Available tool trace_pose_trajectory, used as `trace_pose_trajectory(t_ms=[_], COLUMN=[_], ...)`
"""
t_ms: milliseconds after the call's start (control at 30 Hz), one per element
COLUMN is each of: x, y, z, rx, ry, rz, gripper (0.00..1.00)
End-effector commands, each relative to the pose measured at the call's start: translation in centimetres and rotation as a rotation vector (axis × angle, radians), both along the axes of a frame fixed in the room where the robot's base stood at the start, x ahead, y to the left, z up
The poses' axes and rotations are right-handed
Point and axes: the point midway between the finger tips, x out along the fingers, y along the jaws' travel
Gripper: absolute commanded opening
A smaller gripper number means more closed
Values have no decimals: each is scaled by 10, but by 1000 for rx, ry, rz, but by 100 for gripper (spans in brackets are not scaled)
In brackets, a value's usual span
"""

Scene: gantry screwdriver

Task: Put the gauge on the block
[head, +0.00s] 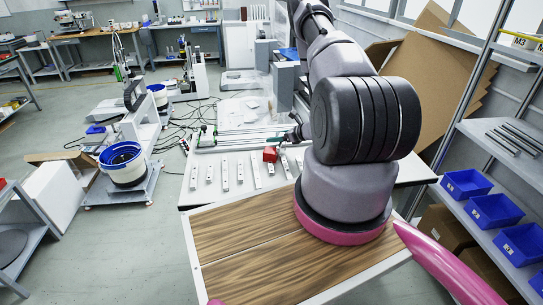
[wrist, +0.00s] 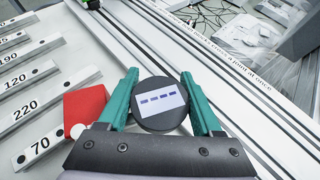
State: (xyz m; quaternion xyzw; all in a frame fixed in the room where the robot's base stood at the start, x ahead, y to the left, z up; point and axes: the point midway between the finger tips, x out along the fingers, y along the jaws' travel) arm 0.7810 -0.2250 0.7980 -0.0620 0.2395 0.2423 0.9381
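The gauge (wrist: 162,104) is a dark round disc with a pale digital display. In the wrist view it sits between the two teal fingers of my gripper (wrist: 160,80), which appear to touch it on both sides. What lies under the gauge is hidden. A red block (wrist: 86,106) is just left of my gripper in the wrist view, partly covered by the left finger's base. In the head view the red block (head: 270,154) is on the white table, left of and below my gripper (head: 287,140), which is small and partly hidden by my arm.
White bars with printed numbers (wrist: 42,99) lie in a row left of the red block. A long metal rail (head: 240,138) runs behind them. A wood-topped surface (head: 235,235) is in front. Shelving with blue bins (head: 492,211) stands at right.

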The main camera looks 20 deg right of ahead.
Motion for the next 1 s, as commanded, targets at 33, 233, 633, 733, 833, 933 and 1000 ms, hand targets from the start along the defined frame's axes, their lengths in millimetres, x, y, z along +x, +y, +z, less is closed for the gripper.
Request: trace_pose_trajectory(t_ms=[33, 233, 633, 733, 833, 933, 1000], x=[0, 0, 1, 1, 1, 1, 1], y=[0, 0, 0, 0, 0, 0, 0], z=[0, 1, 14, 27, 43, 61, 73], rx=[0, 1, 0, 0, 0, 0, -1], ry=[0, -2, -3, -4, -4, -4, -4], rz=[0, 0, 0, -1, -1, -1, -1], gripper=[35, 0, 0, 0, 0, 0, 0])
